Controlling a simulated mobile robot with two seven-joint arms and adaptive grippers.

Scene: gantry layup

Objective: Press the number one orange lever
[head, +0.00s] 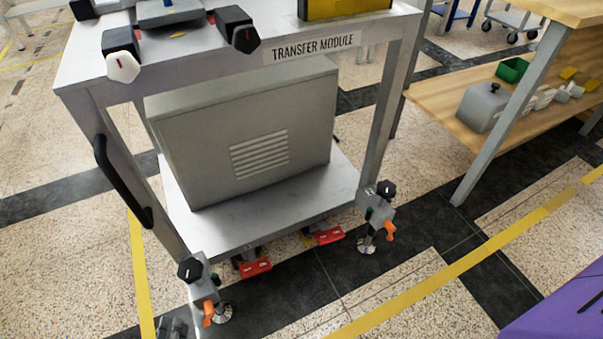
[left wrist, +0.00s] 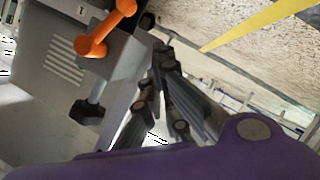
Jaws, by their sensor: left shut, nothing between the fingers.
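Two orange levers sit on grey clamp units at the foot of the transfer module cart. One orange lever (head: 208,312) is at the front left leg, the other orange lever (head: 390,230) at the front right leg. Their numbers are too small to read. My left gripper (head: 173,328) shows only partly at the bottom edge, left of the left lever. In the left wrist view, my left gripper (left wrist: 163,62) is shut and empty. An orange lever (left wrist: 108,30) stands close to its fingertips, apparently apart from them, with a black knob (left wrist: 87,111) below. My right gripper is out of view.
The transfer module cart (head: 190,233) carries a grey cabinet (head: 205,150) on its lower shelf. Two red pedals (head: 257,268) (head: 330,236) sit low between the levers. A wooden bench (head: 440,115) stands at right. Floor before the cart is clear.

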